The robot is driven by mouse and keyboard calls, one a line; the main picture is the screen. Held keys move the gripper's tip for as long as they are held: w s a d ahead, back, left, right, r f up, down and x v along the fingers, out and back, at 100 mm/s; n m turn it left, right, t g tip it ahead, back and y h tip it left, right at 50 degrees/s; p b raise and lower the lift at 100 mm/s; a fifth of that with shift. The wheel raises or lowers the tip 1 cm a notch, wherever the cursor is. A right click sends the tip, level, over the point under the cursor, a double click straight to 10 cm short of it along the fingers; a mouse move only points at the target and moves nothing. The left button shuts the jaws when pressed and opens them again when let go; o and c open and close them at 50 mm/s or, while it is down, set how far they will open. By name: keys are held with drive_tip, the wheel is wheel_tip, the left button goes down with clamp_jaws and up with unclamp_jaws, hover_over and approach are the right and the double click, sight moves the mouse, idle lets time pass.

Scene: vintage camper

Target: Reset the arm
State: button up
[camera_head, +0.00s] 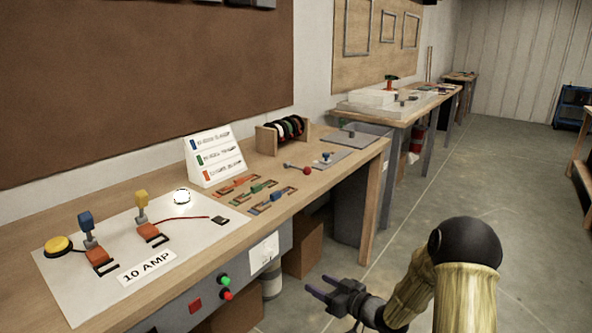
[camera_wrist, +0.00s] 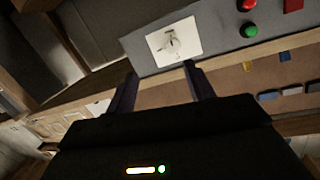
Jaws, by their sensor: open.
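My gripper (camera_head: 334,293) is in front of the workbench, off its front edge and below the top, at the lower middle of the head view. Its two dark fingers are apart with nothing between them. In the wrist view my gripper (camera_wrist: 158,82) also shows open and empty, pointing toward the bench front. My arm comes in from the lower right of the head view, in a pale yellow covering with a dark joint. No object is held.
The workbench (camera_head: 330,172) carries a white panel (camera_head: 110,235) with switches, a label stand (camera_head: 213,158) and a spool rack (camera_head: 282,134). A box (camera_head: 303,248) stands underneath. The floor (camera_head: 480,185) to the right is clear.

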drive_tip(key=s+d+r+m+g+h, duration=0.2)
drive_tip(key=s+d+m+g+h, duration=0.15)
drive_tip(key=s+d+h, duration=0.5)
drive_tip(key=s+a+r+m+g+h, duration=0.2)
drive_tip(key=s+m+g+h, duration=0.3)
drive_tip(key=s, duration=1.3)
wheel_tip(320, 180, up, 22)
drive_tip(key=n+y+p, duration=0.1)
drive_tip(key=y+p, duration=0.1)
drive_tip(key=p, duration=2)
drive_tip(key=shift+d+r, duration=0.2)
drive_tip(key=shift+d, duration=0.05)
drive_tip(key=shift+w+n+g, duration=0.15)
drive_tip(key=shift+n+g, duration=0.1)
drive_tip(key=shift+d, duration=0.15)
drive_tip(key=shift+s, duration=0.2)
